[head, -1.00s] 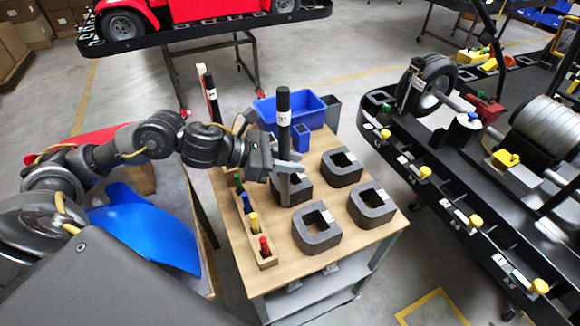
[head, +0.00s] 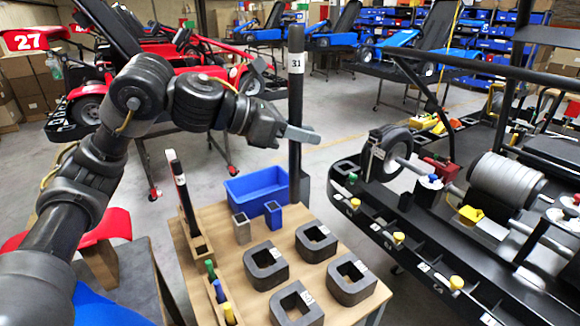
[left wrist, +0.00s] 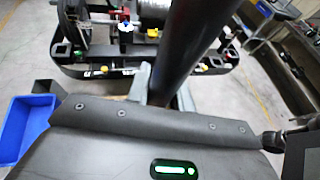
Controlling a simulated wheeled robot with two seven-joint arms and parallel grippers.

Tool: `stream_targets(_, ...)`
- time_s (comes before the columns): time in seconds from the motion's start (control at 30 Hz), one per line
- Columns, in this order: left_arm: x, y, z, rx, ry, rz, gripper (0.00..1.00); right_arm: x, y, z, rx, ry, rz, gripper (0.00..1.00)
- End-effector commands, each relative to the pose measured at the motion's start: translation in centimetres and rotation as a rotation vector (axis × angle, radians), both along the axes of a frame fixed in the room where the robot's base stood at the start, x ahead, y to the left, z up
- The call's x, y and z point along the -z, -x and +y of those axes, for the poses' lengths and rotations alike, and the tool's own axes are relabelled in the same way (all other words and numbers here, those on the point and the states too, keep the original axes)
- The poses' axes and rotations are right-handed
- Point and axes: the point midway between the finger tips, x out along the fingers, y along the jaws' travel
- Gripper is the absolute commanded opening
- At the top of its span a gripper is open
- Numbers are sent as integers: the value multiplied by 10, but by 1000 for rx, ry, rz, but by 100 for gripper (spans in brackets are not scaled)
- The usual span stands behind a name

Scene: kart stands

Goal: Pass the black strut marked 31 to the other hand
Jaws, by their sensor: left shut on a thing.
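The black strut marked 31 (head: 296,95) stands upright in the head view, its white label near the top. My left gripper (head: 300,134) is shut on it around mid-length and holds it above the far end of the wooden-topped table (head: 215,222). Its lower end shows close to a dark square tube, and I cannot tell how far apart they are. In the left wrist view the strut (left wrist: 185,45) rises blurred between the fingers (left wrist: 160,97), which are mostly hidden by the gripper body. My right gripper is in neither view.
Several grey square-holed blocks (head: 265,266) stand on the table, with a blue bin (head: 257,184) behind. A black kart chassis (head: 372,222) with a wheel is close on the right.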

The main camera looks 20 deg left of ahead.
Motion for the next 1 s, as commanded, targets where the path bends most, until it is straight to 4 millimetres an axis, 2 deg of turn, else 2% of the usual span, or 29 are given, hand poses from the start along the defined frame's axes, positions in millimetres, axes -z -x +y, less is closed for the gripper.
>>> stream_targets(0.03,-10,-3,-2,0,4,-4,0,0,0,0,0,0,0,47)
stream_targets(0.2,-24,-9,-6,-1,2,-3,0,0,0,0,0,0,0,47)
stream_targets(0.47,-27,-10,-6,14,2,1,0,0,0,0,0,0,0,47)
stream_targets(1.0,-27,-10,-6,452,2,-1,0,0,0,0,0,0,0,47)
